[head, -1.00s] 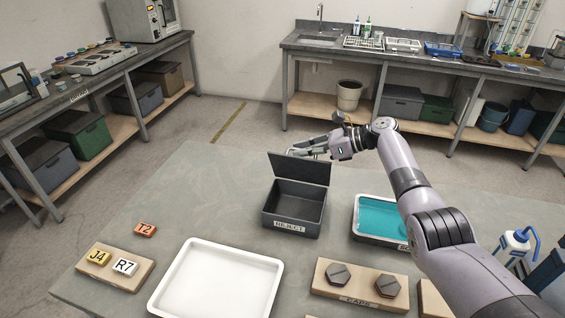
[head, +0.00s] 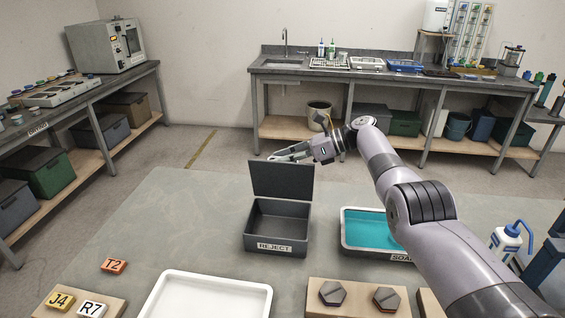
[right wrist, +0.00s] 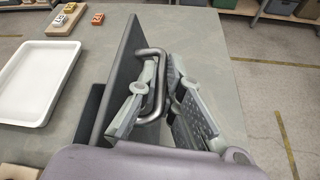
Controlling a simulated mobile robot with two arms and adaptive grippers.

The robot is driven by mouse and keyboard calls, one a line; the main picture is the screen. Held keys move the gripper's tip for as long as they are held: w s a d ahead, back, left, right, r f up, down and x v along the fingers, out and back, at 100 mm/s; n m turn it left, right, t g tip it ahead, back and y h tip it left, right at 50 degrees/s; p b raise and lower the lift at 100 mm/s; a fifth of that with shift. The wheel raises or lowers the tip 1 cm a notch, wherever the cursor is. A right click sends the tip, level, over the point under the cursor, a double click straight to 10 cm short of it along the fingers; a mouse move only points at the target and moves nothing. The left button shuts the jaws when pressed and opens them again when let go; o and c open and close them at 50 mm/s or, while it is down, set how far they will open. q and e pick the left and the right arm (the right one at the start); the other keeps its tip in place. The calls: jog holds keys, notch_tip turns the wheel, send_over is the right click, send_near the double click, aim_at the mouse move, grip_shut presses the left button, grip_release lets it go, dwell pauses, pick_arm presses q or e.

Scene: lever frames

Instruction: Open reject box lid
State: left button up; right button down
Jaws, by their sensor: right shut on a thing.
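The dark grey reject box (head: 277,243) stands on the grey table with a "REJECT" label on its front. Its lid (head: 281,181) stands up, roughly upright, at the back edge, and the inside of the box looks empty. My right gripper (head: 277,157) is behind the lid's top edge. In the right wrist view, the right gripper (right wrist: 163,98) is shut on the bent metal handle (right wrist: 154,60) on the lid (right wrist: 120,78). In the head view the lid hides the handle. My left gripper is out of view.
A soap tray (head: 348,242) with teal liquid stands right of the box, under my right arm. A white tray (head: 262,291), a block with two hexagonal caps (head: 316,296) and lettered tiles (head: 113,266) are nearer. A wash bottle (head: 507,243) stands at the right.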

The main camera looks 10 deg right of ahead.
dwell(0.4)
jog(key=c, duration=2)
grip_release()
jog(key=shift+d, duration=0.1)
jog(key=v, duration=1.2)
